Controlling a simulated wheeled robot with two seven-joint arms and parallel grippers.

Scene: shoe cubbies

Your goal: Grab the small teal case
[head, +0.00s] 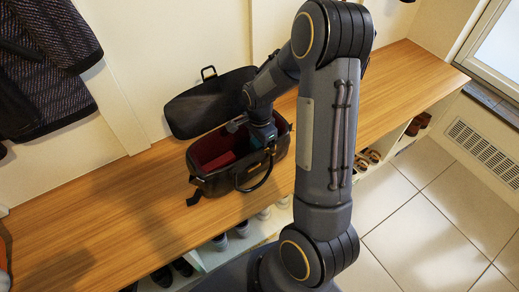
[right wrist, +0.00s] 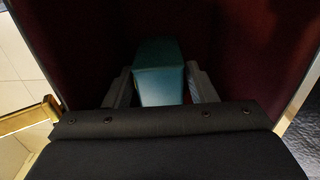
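The small teal case (right wrist: 158,75) stands inside the open black bag (head: 222,182), between the two fingers of my right gripper (right wrist: 160,88) in the right wrist view. Narrow dark gaps show between the fingers and the case sides, so the gripper looks open around it. In the head view my right gripper (head: 262,142) reaches down into the right part of the bag; a little teal shows there. The case's lower part is hidden. My left gripper is not in view.
The bag has a dark red lining, a raised black lid (head: 208,103) behind it and a handle at its front. It sits on a wooden bench top (head: 120,222) over cubbies with shoes (head: 240,229). A dark coat (head: 45,60) hangs at the left. The bench left of the bag is clear.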

